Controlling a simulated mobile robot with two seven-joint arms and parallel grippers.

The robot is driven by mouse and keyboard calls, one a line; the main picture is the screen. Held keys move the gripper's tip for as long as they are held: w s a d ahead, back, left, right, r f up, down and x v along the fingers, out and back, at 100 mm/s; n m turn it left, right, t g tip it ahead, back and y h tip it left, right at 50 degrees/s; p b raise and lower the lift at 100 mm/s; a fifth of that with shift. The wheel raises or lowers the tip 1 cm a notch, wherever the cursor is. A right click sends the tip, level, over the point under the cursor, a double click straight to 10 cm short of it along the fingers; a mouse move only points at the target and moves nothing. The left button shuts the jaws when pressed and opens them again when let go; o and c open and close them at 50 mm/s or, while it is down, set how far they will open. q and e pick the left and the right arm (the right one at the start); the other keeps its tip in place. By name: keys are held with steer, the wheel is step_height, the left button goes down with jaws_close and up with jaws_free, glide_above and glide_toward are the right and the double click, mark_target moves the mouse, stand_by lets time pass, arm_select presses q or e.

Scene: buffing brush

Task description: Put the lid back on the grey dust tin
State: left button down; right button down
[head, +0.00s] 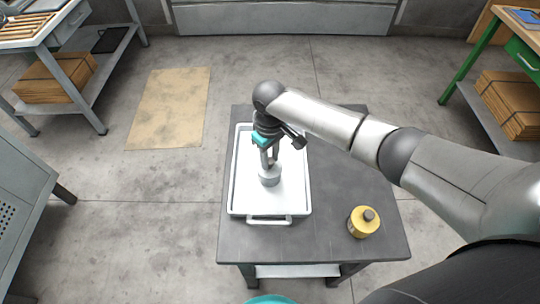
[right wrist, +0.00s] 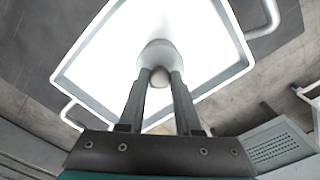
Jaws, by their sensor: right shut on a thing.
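My right gripper (head: 268,163) points down over the white tray (head: 240,195). It is shut on the knob of a grey lid. In the right wrist view the two fingers (right wrist: 158,85) close on the round knob. A pale grey round body, the grey dust tin (head: 270,177), shows directly beneath the fingertips, inside the tray. It also shows in the right wrist view (right wrist: 158,52). The join between lid and tin is too small to make out, so I cannot tell whether they touch. My left gripper is not in view.
The tray has raised rims and a front handle. The tabletop right of the tray is otherwise mostly clear. Other benches stand apart at the sides.

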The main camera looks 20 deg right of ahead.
steer(key=shift+p, duration=0.4)
stand_by(0.3)
steer(key=c, duration=0.5)
jaws_free()
steer(key=shift+o, duration=0.2)
steer(key=o, duration=0.4)
steer(key=shift+r+p, duration=3.55)
steer(key=shift+p, duration=0.6)
